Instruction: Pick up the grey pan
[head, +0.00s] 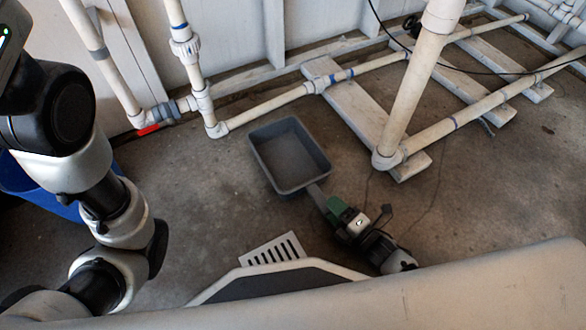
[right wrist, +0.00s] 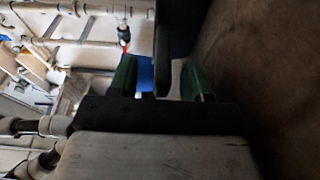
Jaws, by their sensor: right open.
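The grey pan (head: 290,157) is a deep rectangular tray over the concrete floor, in the middle of the head view. Its short handle (head: 317,196) points down and right, toward my right gripper (head: 336,206). The gripper's green finger is right at the handle's end. In the right wrist view my right gripper (right wrist: 157,78) shows two green fingers standing apart, with a dark shape reaching between them, likely the pan's handle. I cannot tell whether either finger touches it. My left arm shows at the left of the head view, but its gripper is out of sight.
White pipes (head: 265,107) run along the wall behind the pan, with a red valve handle (head: 148,130). A slotted floor grate (head: 273,249) lies in front. A blue bin (head: 40,190) is at the left.

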